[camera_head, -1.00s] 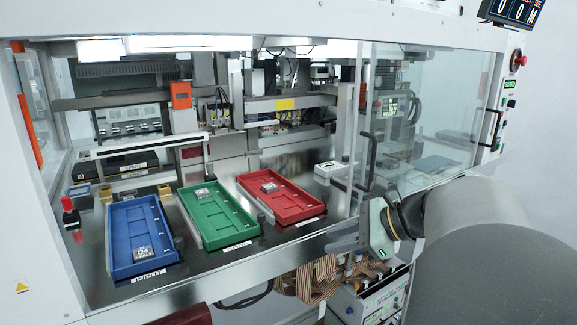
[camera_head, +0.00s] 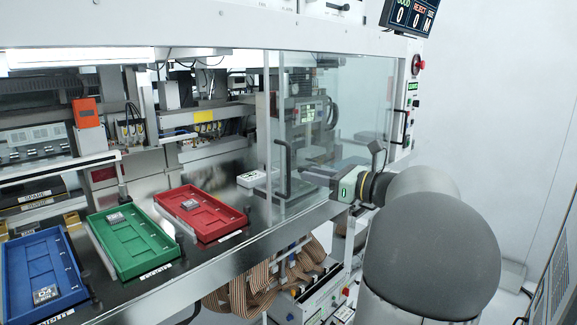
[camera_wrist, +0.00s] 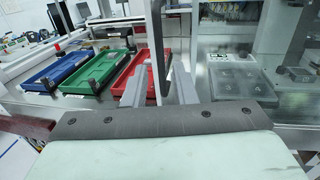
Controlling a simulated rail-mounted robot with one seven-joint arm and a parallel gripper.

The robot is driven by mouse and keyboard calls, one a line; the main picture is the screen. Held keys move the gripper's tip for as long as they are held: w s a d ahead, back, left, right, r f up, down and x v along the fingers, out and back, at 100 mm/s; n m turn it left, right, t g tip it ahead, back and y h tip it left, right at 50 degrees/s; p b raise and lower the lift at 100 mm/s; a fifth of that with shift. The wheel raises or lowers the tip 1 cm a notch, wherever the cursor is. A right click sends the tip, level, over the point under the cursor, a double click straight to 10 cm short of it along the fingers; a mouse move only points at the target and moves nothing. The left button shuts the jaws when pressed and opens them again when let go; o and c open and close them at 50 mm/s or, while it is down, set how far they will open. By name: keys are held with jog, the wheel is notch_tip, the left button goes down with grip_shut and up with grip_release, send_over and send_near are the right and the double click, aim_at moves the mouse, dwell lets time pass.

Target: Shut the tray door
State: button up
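The tray door is a clear sliding glass panel (camera_head: 300,110) at the right of the machine front. The opening left of it, in front of the trays, is uncovered. Its black upright handle (camera_head: 287,168) is near the panel's left edge. My gripper (camera_head: 308,174) is at the handle's height, just right of it, with fingers pointing left. In the wrist view the handle (camera_wrist: 157,45) stands upright in line with the gap between my two spread grey fingers (camera_wrist: 161,80). I cannot tell whether the fingertips reach past the handle. No contact shows.
Blue (camera_head: 40,270), green (camera_head: 133,240) and red (camera_head: 200,213) trays sit on the deck inside the open part. A small white block (camera_head: 250,179) lies near the door. A cart with ribbon cables (camera_head: 240,290) stands below the front edge.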

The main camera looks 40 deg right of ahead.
jog(key=p, duration=0.1)
send_over(289, 193)
jog(key=shift+w+d, duration=0.15)
jog(key=shift+w, duration=0.15)
grip_shut()
